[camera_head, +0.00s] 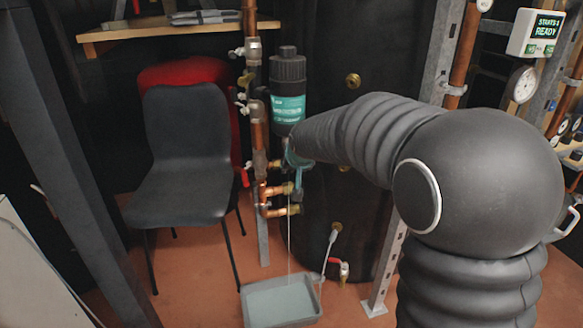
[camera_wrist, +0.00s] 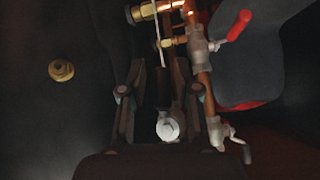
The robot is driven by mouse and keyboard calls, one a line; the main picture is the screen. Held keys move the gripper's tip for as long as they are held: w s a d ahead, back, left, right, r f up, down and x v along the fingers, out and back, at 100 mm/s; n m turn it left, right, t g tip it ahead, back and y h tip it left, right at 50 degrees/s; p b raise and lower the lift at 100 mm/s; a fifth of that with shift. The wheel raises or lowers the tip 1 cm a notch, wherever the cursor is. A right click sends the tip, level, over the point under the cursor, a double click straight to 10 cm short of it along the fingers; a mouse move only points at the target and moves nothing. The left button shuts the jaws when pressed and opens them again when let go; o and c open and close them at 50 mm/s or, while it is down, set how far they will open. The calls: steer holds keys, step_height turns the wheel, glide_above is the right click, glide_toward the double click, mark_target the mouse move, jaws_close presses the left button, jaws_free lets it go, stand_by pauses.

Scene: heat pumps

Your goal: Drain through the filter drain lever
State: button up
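The filter (camera_head: 288,92) is a black-capped canister with a teal label, upright on the copper pipework in the head view. My gripper (camera_head: 297,168) is just below it, partly hidden by my arm. In the wrist view my gripper (camera_wrist: 158,72) has its two fingers apart, one on each side of a pale round fitting (camera_wrist: 168,128) and a dark part. The picture is too dark to tell whether they touch it, or which part is the drain lever. A thin pale stream (camera_head: 289,235) runs down from below the filter into a grey tray (camera_head: 246,305) of greyish liquid on the floor.
A dark chair (camera_head: 185,150) stands left of the pipes. A red-handled valve (camera_wrist: 238,25) is near the gripper in the wrist view. A large black cylinder (camera_head: 330,60) stands behind, with another red-handled valve (camera_head: 336,264) low down. A display (camera_head: 541,32) reads "READY".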

steer(key=shift+a+r, duration=0.1)
steer(key=shift+s+r, duration=0.2)
steer(key=v, duration=1.1)
steer(key=shift+s, duration=0.15)
steer(key=s+d+f+g, duration=0.1)
steer(key=s+d, duration=0.3)
steer(key=s, duration=0.6)
steer(key=s+d+f+g+h, duration=0.1)
steer(key=s+d+f, duration=0.3)
steer(key=s, duration=0.6)
steer(key=s+d+f+g, duration=0.1)
steer(key=s+d, duration=0.4)
steer(key=s, duration=0.5)
steer(key=shift+s+d+f+h, duration=0.35)
steer(key=shift+d+f+h, duration=0.05)
steer(key=shift+f, duration=0.4)
stand_by(2.6)
